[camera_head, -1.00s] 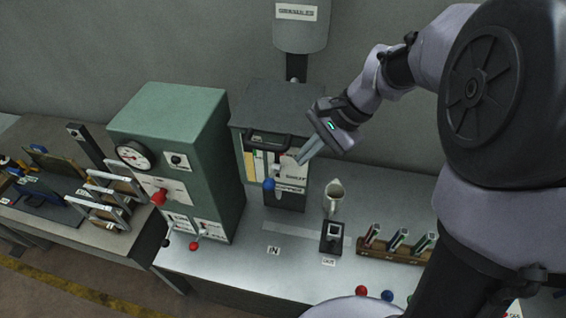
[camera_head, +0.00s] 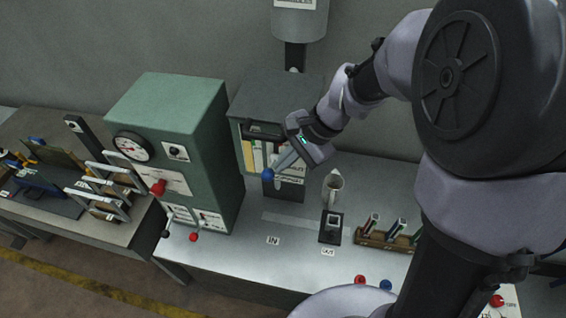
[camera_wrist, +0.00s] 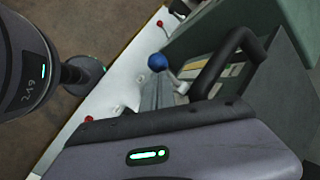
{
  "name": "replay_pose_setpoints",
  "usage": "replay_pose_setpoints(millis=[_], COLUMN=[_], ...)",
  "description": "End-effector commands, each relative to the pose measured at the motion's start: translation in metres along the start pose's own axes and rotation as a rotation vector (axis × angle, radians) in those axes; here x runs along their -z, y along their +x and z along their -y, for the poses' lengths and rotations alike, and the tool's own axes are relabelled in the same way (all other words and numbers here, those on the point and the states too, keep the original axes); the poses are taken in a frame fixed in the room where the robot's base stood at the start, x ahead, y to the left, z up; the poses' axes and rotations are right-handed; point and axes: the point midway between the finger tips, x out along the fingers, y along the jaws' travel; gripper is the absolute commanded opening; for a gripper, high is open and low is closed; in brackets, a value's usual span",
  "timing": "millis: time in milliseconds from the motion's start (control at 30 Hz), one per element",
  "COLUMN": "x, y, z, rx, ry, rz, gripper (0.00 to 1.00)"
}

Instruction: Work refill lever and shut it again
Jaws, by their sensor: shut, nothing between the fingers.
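A lever with a blue ball knob (camera_head: 268,174) is on the front of the dark grey cabinet (camera_head: 275,98); the label near it is too small to read surely. The blue knob also shows in the wrist view (camera_wrist: 157,62), just beyond my fingertips. My gripper (camera_head: 277,171) is shut and empty, its fingertips at the right side of the knob. I cannot tell whether they touch it. The fingers partly hide the cabinet's front. In the wrist view my gripper (camera_wrist: 156,85) lies beside the cabinet's black handle (camera_wrist: 228,62).
A green cabinet (camera_head: 165,105) with a gauge and red-knobbed levers stands left. A white jug (camera_head: 333,185) and a black holder (camera_head: 331,228) stand on the bench, with a wooden rack (camera_head: 385,240) to their right. The bench around the IN label (camera_head: 273,240) is clear.

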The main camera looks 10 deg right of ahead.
Motion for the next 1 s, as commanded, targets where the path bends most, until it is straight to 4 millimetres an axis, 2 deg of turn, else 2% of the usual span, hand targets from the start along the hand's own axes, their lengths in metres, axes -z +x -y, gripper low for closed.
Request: replay_pose_setpoints(millis=[500, 800, 1000], x=[-0.002, -0.002, 0.000], y=[0.028, 0.035, 0.038], z=[-0.020, -0.024, -0.025], rx=[0.156, 0.257, 0.256], ry=[-0.155, -0.256, -0.256], rz=[-0.223, -0.370, -0.373], gripper=[0.00, 0.00, 0.00])
